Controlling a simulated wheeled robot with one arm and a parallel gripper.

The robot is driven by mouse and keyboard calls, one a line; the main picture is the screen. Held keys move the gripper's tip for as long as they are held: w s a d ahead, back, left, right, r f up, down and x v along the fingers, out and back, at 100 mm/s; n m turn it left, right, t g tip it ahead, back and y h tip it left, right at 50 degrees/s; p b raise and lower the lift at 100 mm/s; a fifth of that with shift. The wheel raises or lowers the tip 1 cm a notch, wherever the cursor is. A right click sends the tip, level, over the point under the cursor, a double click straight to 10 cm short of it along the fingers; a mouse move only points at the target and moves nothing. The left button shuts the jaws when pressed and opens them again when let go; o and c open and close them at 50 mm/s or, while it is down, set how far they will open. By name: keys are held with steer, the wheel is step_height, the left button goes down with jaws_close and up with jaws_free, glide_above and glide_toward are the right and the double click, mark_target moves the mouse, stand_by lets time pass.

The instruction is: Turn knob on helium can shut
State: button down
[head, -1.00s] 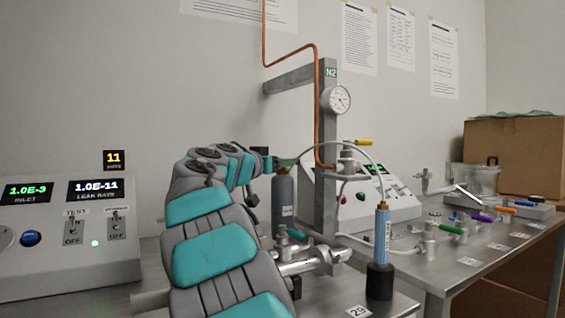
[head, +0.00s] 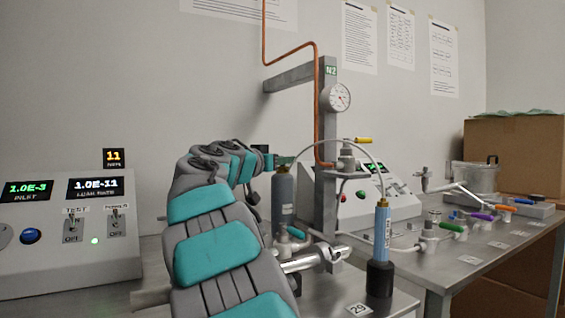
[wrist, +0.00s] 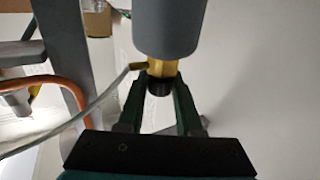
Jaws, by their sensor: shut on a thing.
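The helium can is a grey cylinder (head: 284,192) standing behind my arm in the head view, partly hidden. In the wrist view the grey can (wrist: 170,25) hangs in from the top edge, with a brass valve neck (wrist: 163,68) and a black knob (wrist: 158,87) at its end. My gripper (wrist: 159,92) has its two dark green fingers on either side of the black knob, shut on it. In the head view my gripper (head: 272,161) is at the top of the can, and the knob is hidden there.
A steel post (head: 328,130) with a gauge (head: 338,97) and copper pipe stands just right of the can. A thin hose arches to a blue cylinder (head: 382,235) on a black base. A leak-rate panel (head: 75,240) is at left. Several coloured-handled valves are at right.

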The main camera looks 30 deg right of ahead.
steer(key=shift+f+b, duration=0.1)
steer(key=shift+b, duration=0.2)
steer(key=shift+s+f+n+t+y+b, duration=0.1)
steer(key=shift+n+t+y+b, duration=0.5)
steer(key=shift+n+t+b, duration=0.4)
steer(key=n+t+y, duration=0.2)
steer(key=t, duration=0.1)
steer(key=shift+r+b, duration=0.2)
steer(key=shift+b, duration=0.15)
steer(key=n+t+y+p, duration=0.1)
steer(key=n+t+y, duration=0.1)
steer(key=y, duration=0.1)
steer(key=shift+r+t+p, duration=0.25)
steer(key=shift+t+p, duration=0.05)
steer(key=shift+p, duration=0.1)
steer(key=shift+a+n+t+y+p, duration=0.15)
steer(key=shift+n+t+y+p, duration=0.35)
steer(key=shift+n+y+p, duration=0.4)
steer(key=shift+f+n+t+y+p, duration=0.1)
steer(key=shift+n+t+y+p, duration=0.7)
steer(key=shift+y, duration=0.6)
steer(key=shift+f+n+y, duration=0.15)
steer(key=shift+n+y, duration=0.35)
steer(key=shift+y, duration=0.1)
